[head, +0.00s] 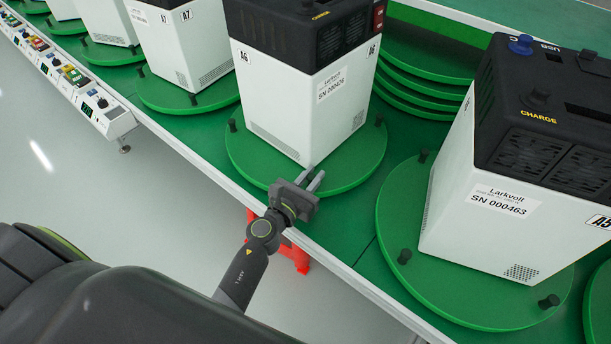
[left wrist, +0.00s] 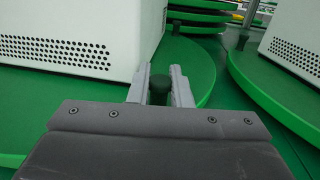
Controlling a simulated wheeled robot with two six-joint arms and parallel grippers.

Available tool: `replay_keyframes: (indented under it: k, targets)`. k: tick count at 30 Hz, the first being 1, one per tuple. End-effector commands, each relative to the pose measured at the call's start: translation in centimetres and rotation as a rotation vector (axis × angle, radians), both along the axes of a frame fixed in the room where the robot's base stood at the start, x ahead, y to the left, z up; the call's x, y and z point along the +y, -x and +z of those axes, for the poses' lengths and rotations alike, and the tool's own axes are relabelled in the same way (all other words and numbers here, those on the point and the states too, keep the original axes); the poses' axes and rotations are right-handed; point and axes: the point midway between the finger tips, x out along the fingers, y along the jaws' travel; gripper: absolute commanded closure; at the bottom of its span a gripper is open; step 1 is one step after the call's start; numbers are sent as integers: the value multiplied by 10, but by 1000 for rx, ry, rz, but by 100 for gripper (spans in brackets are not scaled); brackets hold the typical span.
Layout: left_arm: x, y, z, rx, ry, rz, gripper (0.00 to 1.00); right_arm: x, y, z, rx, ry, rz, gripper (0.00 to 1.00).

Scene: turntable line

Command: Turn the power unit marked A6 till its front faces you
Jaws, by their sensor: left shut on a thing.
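The power unit marked A6 (head: 268,98) is a white box with a black top. It stands on a round green turntable (head: 245,150) with a corner towards me. Its right-hand side bears a Larkvolt serial sticker, an A6 tag and a red switch; its left-hand side has another A6 tag and a vent grid. My left gripper (head: 315,180) is at the turntable's near rim. In the left wrist view, its fingers (left wrist: 160,88) are shut on a dark green peg (left wrist: 159,92) of this turntable, beside the unit's white wall (left wrist: 75,40). My right gripper is out of view.
Unit A5 (head: 500,230) stands on its own turntable (head: 400,285) close on the right, with dark pegs on the rim. Unit A7 (head: 180,45) is on the left. Stacked green discs (head: 420,95) lie behind. A white table edge (head: 345,275) runs along the near side.

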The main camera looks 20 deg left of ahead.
Motion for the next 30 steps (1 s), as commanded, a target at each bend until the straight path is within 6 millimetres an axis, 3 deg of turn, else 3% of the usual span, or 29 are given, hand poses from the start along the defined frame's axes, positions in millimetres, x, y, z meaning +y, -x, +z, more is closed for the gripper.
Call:
replay_keyframes:
  k: [12, 13, 17, 30]
  targets:
    - [-1, -1, 0, 0, 0, 0, 100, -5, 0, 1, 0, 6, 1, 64]
    - [-1, -1, 0, 0, 0, 0, 80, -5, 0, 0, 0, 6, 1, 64]
    - [-1, -1, 0, 1, 0, 1, 62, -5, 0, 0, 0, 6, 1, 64]
    - [0, -1, 1, -2, -2, 4, 62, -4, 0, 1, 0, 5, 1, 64]
